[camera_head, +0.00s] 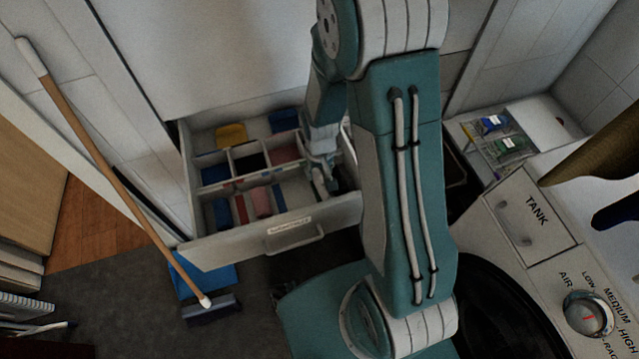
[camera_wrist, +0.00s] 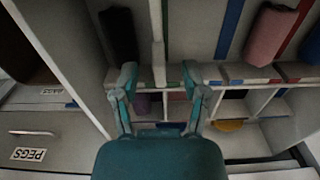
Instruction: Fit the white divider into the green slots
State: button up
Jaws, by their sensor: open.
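My gripper (camera_head: 325,180) reaches into the right part of an open drawer (camera_head: 205,249) in the head view. In the wrist view, my gripper (camera_wrist: 160,82) is open, its two fingers apart. A thin white divider (camera_wrist: 157,50) stands between the fingertips, running away up the picture. Its near end is by the long cross partition (camera_wrist: 235,75). Dark green marks (camera_wrist: 175,75) show beside that end, close to the fingers; they look like the green slots. I cannot tell whether the divider is seated in them. My arm and gripper hide this area in the head view.
Drawer compartments hold a yellow item (camera_head: 231,135), a blue one (camera_head: 284,120) and rolled pink cloth (camera_wrist: 270,35). A dark roll (camera_wrist: 118,35) lies left of the divider. A broom (camera_head: 110,170) leans at the left. A washer panel (camera_head: 530,215) stands at the right.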

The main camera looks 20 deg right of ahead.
jog(key=shift+f, duration=0.8)
grip_shut()
jog(key=shift+r, duration=0.1)
